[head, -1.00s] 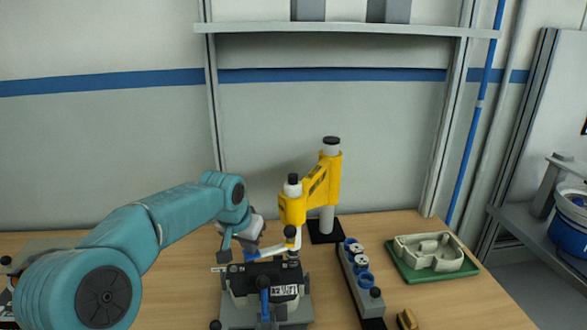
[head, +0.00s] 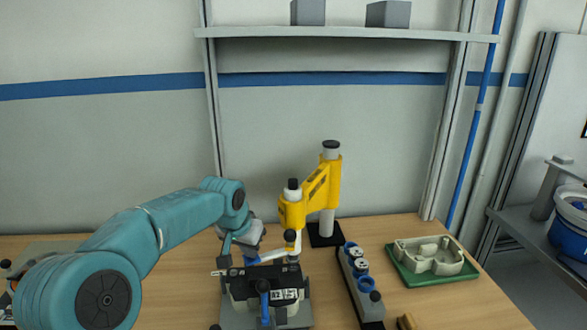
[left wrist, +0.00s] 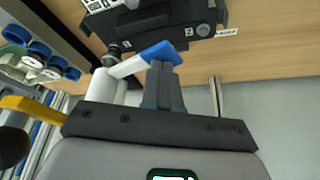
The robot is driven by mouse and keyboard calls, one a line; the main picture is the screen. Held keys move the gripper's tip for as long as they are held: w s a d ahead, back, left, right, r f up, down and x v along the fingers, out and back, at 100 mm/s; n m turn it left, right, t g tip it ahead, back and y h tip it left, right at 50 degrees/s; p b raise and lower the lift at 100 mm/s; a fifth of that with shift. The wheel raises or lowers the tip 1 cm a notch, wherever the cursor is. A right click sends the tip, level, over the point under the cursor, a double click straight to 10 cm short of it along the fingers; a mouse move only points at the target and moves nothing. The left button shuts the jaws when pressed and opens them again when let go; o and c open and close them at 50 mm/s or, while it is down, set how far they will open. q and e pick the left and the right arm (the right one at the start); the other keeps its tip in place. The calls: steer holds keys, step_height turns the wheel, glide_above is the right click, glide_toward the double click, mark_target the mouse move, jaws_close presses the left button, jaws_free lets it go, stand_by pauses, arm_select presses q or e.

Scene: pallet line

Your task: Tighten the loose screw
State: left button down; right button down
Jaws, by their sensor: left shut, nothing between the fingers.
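A black-topped fixture (head: 268,274) with a label stands below. A round screw-like head (left wrist: 203,30) shows on its dark plate; I cannot tell whether it is loose. My right gripper is not in view.
A grey rack (head: 359,290) with blue rings stands right of the fixture. A green tray (head: 435,279) holds a pale casting (head: 430,254) at the right. The yellow arm's post rises behind the fixture. Bare wood lies between the rack and the tray.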

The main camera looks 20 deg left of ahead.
arm_select(q)
steer(key=shift+s+f, duration=0.1)
steer(key=shift+f, duration=0.05)
stand_by(0.4)
step_height(320, 180, up, 9)
steer(key=p, duration=0.7)
steer(key=shift+p, duration=0.4)
stand_by(0.4)
